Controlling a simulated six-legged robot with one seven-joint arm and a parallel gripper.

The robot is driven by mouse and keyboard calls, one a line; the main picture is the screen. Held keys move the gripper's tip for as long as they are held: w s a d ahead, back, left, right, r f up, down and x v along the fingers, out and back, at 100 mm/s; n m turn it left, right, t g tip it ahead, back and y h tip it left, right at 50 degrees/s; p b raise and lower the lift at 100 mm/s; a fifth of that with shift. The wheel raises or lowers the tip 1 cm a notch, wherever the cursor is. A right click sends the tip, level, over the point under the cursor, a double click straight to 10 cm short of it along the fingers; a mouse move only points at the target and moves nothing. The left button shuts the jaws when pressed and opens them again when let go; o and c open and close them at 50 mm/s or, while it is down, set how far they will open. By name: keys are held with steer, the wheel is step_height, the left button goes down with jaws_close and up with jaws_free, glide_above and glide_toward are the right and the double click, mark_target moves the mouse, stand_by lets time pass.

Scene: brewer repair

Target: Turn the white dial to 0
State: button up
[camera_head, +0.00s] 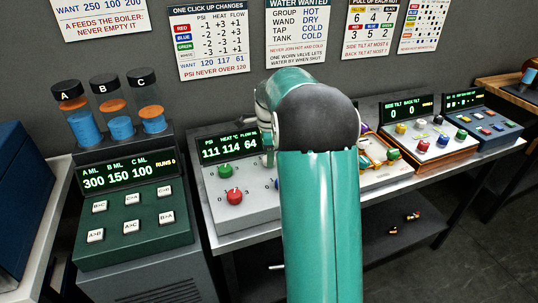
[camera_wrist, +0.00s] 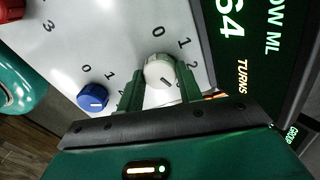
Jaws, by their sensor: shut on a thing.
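The white dial (camera_wrist: 158,70) sits on the pale panel (camera_wrist: 110,35) in the wrist view. The numbers 0 and 1 are printed beside it. A short dark line on its face points toward the lower right of the picture, away from the 0. My gripper (camera_wrist: 160,84) has one green finger on each side of the dial and is shut on it. In the head view my arm hides the white dial and my gripper. The panel's display (camera_head: 230,147) reads PSI 111, heat 114, flow 64.
A blue dial (camera_wrist: 93,97) lies close beside one finger. A green dial (camera_head: 225,170) and a red dial (camera_head: 235,197) are on the same panel. A button console (camera_head: 130,225) stands left; other panels (camera_head: 432,140) stand right. Posters hang behind.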

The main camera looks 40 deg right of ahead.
steer(key=shift+n, duration=0.4)
steer(key=n, duration=1.2)
steer(key=shift+n, duration=0.3)
steer(key=n, duration=0.3)
steer(key=shift+n, duration=0.3)
steer(key=n, duration=0.3)
steer(key=shift+n, duration=0.4)
steer(key=n, duration=0.6)
steer(key=o, duration=1)
